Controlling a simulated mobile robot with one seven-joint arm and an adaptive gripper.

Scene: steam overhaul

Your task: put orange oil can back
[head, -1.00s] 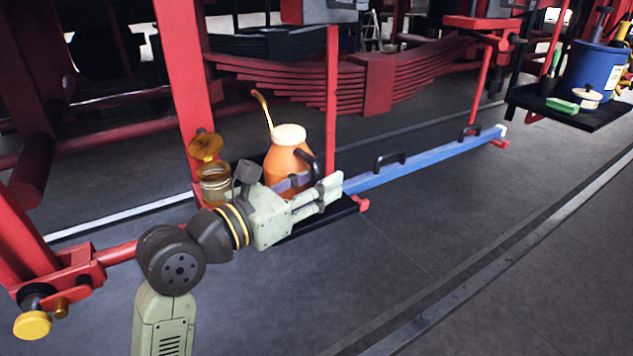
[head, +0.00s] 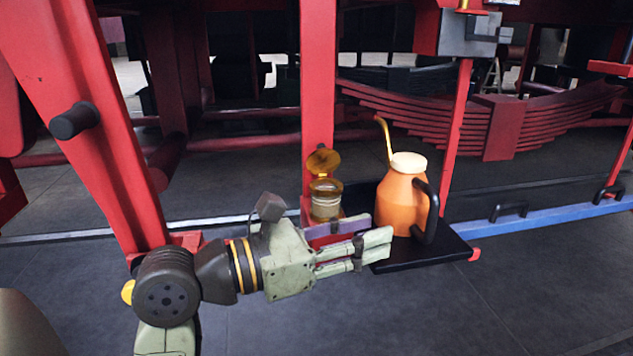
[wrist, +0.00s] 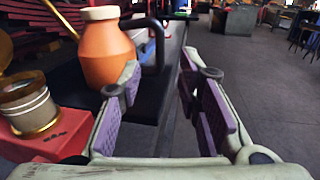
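The orange oil can (head: 402,203) stands upright on a black tray (head: 420,254), with its brass spout to the left and its black handle to the right. It also shows in the wrist view (wrist: 103,52), ahead and to the left of my fingers. My gripper (head: 380,246) is in front of the can and to its left, in the head view. In the wrist view my gripper (wrist: 160,100) has its purple-padded fingers apart, with nothing between them. The can's handle (wrist: 158,45) lies beyond the left finger.
A brass-lidded oil cup (head: 325,198) sits on a red block left of the can, also close by in the wrist view (wrist: 28,105). A red post (head: 457,140) rises behind the tray. A blue bar (head: 540,216) with black handles runs right. The floor in front is clear.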

